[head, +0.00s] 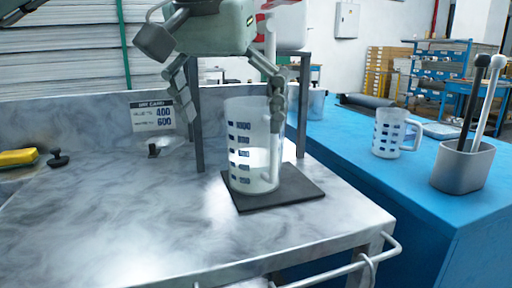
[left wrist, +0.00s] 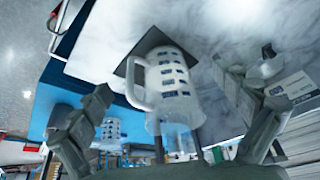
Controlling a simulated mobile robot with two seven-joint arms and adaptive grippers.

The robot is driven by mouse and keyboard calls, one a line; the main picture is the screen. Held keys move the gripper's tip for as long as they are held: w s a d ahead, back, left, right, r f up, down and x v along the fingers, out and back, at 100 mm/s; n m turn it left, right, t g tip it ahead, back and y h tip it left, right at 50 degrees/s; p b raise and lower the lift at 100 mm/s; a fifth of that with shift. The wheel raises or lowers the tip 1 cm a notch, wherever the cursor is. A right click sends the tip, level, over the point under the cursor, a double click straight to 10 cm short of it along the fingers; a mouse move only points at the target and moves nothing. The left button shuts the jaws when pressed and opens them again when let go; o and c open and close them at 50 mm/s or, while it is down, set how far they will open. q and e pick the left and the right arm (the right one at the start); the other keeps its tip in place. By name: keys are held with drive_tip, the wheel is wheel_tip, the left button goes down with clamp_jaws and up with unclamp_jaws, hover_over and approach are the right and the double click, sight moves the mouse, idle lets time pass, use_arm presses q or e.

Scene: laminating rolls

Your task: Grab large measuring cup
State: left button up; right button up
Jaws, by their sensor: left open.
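The large measuring cup (head: 250,160), translucent white with dark blue scale marks, stands upright on a dark square mat (head: 300,196) at the right end of the marble-topped bench. My left gripper (head: 232,108) is open above and around the upper part of the cup. One finger is left of the cup, the other overlaps its right side near the handle. In the left wrist view the cup (left wrist: 172,85) shows between the spread fingers, its handle toward the left finger. I cannot tell whether a finger touches it. My right gripper is not in view.
A smaller measuring cup (head: 388,134) and a grey holder (head: 463,167) with a black and a white tool stand on the blue table (head: 385,190) at right. A sign (head: 152,116), a yellow sponge (head: 18,157) and a black knob (head: 58,157) are at left. The bench front is clear.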

sight(255, 125)
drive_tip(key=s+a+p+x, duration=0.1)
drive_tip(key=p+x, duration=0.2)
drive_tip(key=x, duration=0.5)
use_arm(q)
drive_tip(key=w+d+f+b, duration=0.1)
drive_tip(key=w, duration=0.3)
drive_tip(key=w+d+f+b, duration=0.1)
drive_tip(key=w+f, duration=0.1)
drive_tip(key=w, duration=0.2)
drive_tip(key=w+d+f+b, duration=0.1)
drive_tip(key=w, duration=0.3)
drive_tip(key=shift+d+f, duration=0.2)
drive_tip(key=shift+f, duration=0.1)
drive_tip(key=shift+w, duration=0.1)
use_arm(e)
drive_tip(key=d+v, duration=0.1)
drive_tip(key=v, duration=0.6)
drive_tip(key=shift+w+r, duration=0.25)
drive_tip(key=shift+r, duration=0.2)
use_arm(q)
drive_tip(key=shift+c, duration=0.6)
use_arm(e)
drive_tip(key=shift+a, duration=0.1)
